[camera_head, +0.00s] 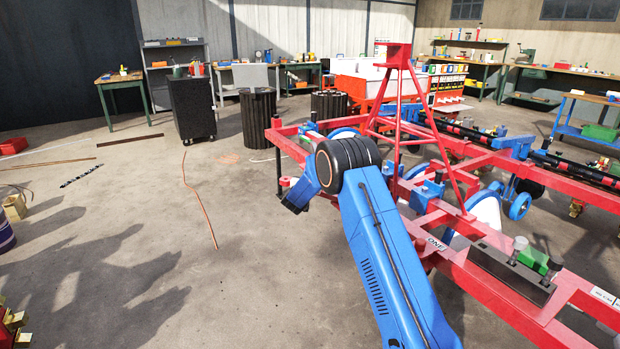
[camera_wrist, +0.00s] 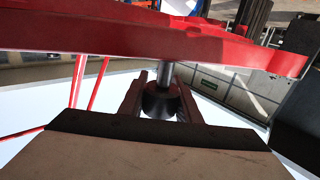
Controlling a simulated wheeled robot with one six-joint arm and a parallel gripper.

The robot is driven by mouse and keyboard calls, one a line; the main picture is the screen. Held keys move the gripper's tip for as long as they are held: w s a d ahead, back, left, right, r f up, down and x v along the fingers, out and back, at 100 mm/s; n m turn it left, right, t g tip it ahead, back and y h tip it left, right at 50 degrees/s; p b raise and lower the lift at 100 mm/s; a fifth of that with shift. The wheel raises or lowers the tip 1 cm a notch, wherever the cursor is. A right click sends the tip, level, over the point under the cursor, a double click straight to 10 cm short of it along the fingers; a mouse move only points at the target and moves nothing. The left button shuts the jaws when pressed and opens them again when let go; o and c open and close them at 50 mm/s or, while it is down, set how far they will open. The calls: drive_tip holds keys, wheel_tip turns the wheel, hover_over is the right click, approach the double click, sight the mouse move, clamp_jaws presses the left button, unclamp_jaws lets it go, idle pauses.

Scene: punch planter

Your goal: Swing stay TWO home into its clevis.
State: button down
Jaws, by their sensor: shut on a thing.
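In the wrist view my gripper (camera_wrist: 161,98) has a finger on each side of a dark round piece (camera_wrist: 160,103) and is shut on it. A grey rod (camera_wrist: 168,73) runs from that piece up to a red beam (camera_wrist: 150,38) of the frame. I cannot tell whether this piece belongs to stay TWO; no label TWO is readable. In the head view my arm reaches toward the near left end of the red planter frame (camera_head: 510,290), and my fingers cannot be made out. A label ONE (camera_head: 435,243) shows on the frame. I cannot pick out the clevis.
A red tripod-like mast (camera_head: 397,60) rises from the frame beside my arm. A short black post (camera_head: 278,165) hangs at the frame's left corner. A black cabinet (camera_head: 192,108) and dark ribbed bins (camera_head: 258,118) stand behind.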

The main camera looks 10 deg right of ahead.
drive_tip(key=w+d+m+g+h, duration=0.2)
drive_tip(key=d+m+g+h, duration=0.3)
drive_tip(key=d+g+h, duration=0.1)
drive_tip(key=shift+w+d+m, duration=0.15)
drive_tip(key=shift+d+m, duration=0.15)
drive_tip(key=shift+d, duration=0.45)
drive_tip(key=shift+r, duration=0.1)
drive_tip(key=c, duration=1.3)
unclamp_jaws()
drive_tip(key=shift+d, duration=0.2)
drive_tip(key=shift+a, duration=0.1)
drive_tip(key=v, duration=1.7)
drive_tip(key=shift+a+f, duration=0.2)
drive_tip(key=shift+f, duration=0.05)
